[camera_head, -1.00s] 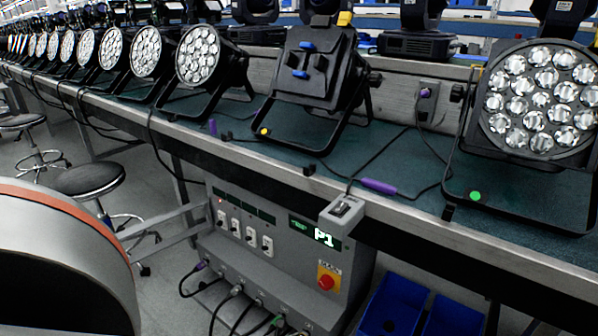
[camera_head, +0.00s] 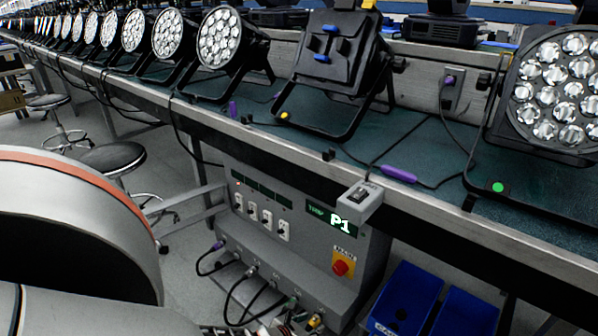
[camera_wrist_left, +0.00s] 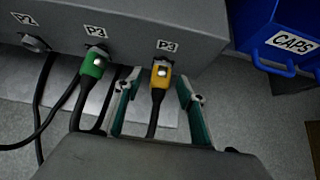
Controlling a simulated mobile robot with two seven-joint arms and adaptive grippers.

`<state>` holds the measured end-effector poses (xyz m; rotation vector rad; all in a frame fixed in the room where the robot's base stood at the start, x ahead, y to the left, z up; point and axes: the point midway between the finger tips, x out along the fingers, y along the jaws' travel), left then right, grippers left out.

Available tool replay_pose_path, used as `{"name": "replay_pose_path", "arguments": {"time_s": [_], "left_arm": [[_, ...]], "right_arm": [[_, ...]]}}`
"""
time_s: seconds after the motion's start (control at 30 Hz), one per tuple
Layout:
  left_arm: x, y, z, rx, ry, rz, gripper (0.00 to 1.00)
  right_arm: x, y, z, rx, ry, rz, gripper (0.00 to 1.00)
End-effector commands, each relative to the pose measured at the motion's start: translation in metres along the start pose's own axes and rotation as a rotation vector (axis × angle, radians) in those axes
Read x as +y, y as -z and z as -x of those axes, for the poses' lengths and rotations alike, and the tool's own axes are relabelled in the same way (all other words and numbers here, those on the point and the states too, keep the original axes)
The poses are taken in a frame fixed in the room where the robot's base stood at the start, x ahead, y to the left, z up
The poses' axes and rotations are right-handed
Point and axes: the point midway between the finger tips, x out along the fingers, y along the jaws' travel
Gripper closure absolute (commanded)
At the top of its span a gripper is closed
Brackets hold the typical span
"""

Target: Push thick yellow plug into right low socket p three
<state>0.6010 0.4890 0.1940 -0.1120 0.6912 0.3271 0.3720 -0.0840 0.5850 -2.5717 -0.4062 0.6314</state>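The thick yellow plug (camera_wrist_left: 161,77) sits at the socket labelled P3 at the right end of the low row, its cable hanging down. How deep it sits is unclear. It also shows small at the bottom of the head view (camera_head: 315,322). My left gripper (camera_wrist_left: 159,84) is open, with one teal-padded finger on each side of the plug and visible gaps between. A green plug (camera_wrist_left: 93,64) sits at the neighbouring socket to the left. My right gripper is in neither view.
The grey control box (camera_head: 300,262) has a P1 display (camera_head: 341,222), a red button (camera_head: 340,268) and several plugged cables. A blue CAPS bin (camera_head: 405,300) stands right of it. The bench (camera_head: 440,205) with stage lamps overhangs the box.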

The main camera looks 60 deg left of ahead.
Motion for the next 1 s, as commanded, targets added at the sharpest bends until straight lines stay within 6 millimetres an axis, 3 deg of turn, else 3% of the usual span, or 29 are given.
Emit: {"name": "replay_pose_path", "arguments": {"time_s": [0.6,1.0], "left_arm": [[-0.001,0.001,0.091,0.004,0.002,0.000,0.60],[0.000,0.000,0.106,0.003,0.001,-0.001,0.60]], "right_arm": [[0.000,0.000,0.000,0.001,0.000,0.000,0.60],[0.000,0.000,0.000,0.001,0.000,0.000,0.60]]}}
